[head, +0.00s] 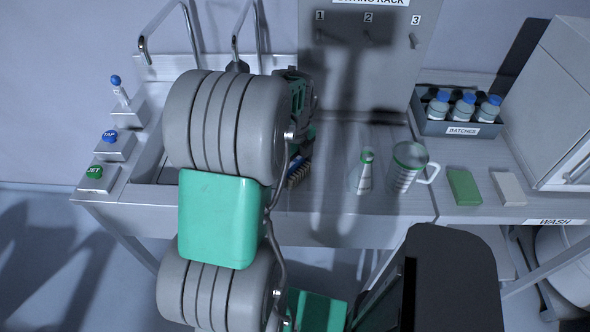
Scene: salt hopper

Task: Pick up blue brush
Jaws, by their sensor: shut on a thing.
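The gripper is shut on the brush. I cannot tell whether the brush touches the bench.
Green (464,187) and white (508,188) blocks lie farther right. A bottle crate (448,128) stands behind them. A numbered rack (367,70) rises at the back. Taps and buttons are left.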

